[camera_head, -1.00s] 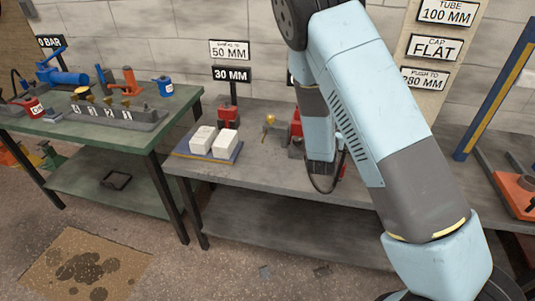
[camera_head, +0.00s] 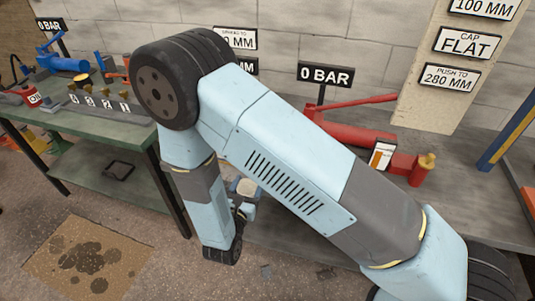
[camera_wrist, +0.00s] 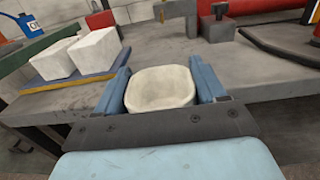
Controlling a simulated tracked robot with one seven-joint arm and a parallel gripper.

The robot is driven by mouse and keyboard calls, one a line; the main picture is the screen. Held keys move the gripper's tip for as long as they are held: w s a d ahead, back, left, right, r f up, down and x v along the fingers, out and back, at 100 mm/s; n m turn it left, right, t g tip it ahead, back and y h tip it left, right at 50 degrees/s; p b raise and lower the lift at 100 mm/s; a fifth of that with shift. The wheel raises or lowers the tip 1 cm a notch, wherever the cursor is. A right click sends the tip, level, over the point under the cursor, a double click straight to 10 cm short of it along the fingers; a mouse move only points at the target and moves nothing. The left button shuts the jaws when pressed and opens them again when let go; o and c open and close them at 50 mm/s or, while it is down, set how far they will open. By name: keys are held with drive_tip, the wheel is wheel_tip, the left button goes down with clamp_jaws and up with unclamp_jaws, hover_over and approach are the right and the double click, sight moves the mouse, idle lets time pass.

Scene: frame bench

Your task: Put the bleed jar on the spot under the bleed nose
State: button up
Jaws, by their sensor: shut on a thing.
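A cream open-topped jar, which I take as the bleed jar (camera_wrist: 160,90), sits between the two blue fingers of my gripper (camera_wrist: 161,82) in the wrist view. My gripper is shut on it, with its open mouth toward the wrist camera. In the head view the jar (camera_head: 245,187) shows small behind my arm, at the front edge of the grey bench, partly hidden. A red hand pump (camera_head: 352,136) lies on the bench, with a brass-coloured tip (camera_head: 427,161) at its right end; I cannot tell whether that is the bleed nose. I cannot make out the spot.
White blocks (camera_wrist: 75,55) rest on a blue and yellow board (camera_wrist: 70,82) left of my gripper. A 0 BAR sign (camera_head: 325,75) stands behind the pump. A green bench (camera_head: 85,137) with tools stands at left.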

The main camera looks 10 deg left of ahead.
drive_tip(key=w, duration=0.6)
drive_tip(key=w+d, duration=0.1)
drive_tip(key=w, duration=0.5)
drive_tip(key=w+d, duration=0.1)
drive_tip(key=w, duration=0.5)
drive_tip(key=shift+w, duration=0.15)
drive_tip(key=shift+a+f, duration=0.1)
drive_tip(key=shift+f, duration=0.15)
drive_tip(key=o, duration=1.1)
drive_tip(key=shift+f, duration=0.1)
drive_tip(key=shift+c, duration=0.2)
drive_tip(key=shift+s, duration=0.2)
drive_tip(key=s, duration=1.2)
drive_tip(key=shift+a, duration=0.4)
